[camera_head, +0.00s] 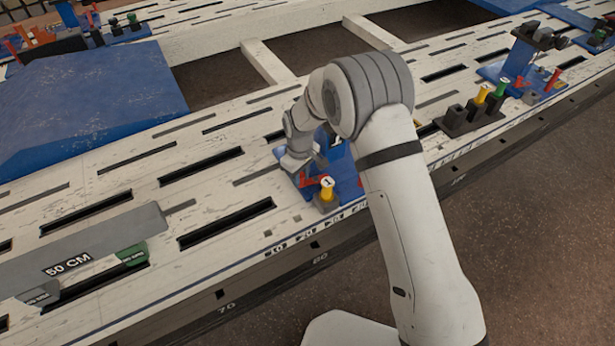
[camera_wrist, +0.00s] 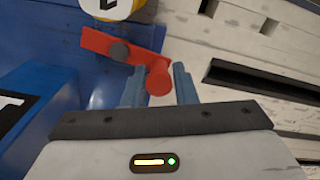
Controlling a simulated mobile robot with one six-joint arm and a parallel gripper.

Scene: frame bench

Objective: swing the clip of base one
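Base one is a blue block (camera_head: 345,182) at the near edge of the bench, with its clip, a red lever (camera_head: 307,181), on its left part. In the wrist view the red clip (camera_wrist: 105,46) runs from upper left to a round red knob (camera_wrist: 158,80), with a dark pivot on the bar. My gripper (camera_wrist: 160,82) has one finger on each side of the knob. The fingers are close to it; I cannot tell whether they press on it. In the head view my arm hides much of the base, and the fingertips are hard to make out.
A yellow-topped peg marked 1 (camera_head: 327,187) stands close beside the clip. Another blue base (camera_head: 520,75) and dark holders with yellow and green pegs (camera_head: 482,97) are at right. A grey 50 CM bar (camera_head: 90,255) lies at left. The bench top has long slots.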

